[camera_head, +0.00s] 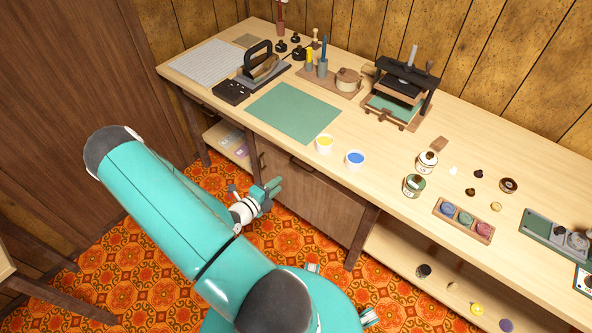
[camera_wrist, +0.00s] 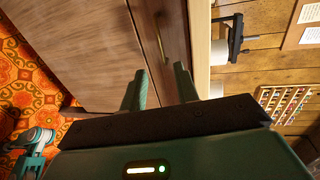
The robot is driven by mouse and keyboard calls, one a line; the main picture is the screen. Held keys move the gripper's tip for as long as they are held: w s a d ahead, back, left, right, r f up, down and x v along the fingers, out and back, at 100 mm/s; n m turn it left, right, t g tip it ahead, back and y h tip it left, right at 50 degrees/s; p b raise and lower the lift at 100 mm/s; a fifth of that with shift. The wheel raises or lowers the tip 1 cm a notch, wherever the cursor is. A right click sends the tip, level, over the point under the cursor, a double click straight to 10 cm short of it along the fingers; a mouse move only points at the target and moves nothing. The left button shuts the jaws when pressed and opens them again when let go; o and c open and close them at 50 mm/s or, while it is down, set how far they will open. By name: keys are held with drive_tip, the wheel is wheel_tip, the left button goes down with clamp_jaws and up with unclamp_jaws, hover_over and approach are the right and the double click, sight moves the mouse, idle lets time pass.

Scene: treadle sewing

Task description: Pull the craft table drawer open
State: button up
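The craft table (camera_head: 385,195) runs along the wall, with its drawer (camera_wrist: 172,22) under the tabletop edge. The drawer front appears closed, flush above the cabinet door. A slim brass handle (camera_wrist: 161,38) is on the drawer front in the wrist view. A dark handle (camera_head: 301,165) shows under the table edge in the head view. My gripper (camera_head: 275,188) is in front of the cabinet, below the tabletop edge. In the wrist view my gripper (camera_wrist: 161,76) has its two fingers apart, with nothing between them. The handle lies beyond the fingertips, apparently untouched.
A cabinet door (camera_head: 305,203) is below the drawer. A yellow cup (camera_head: 325,144) and a blue cup (camera_head: 355,159) stand near the table's front edge. A green mat (camera_head: 294,112) lies behind.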

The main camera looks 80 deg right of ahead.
drive_tip(key=x, duration=1.1)
drive_tip(key=shift+d, duration=0.3)
drive_tip(key=shift+s, duration=0.2)
drive_tip(key=shift+c, duration=0.4)
clamp_jaws()
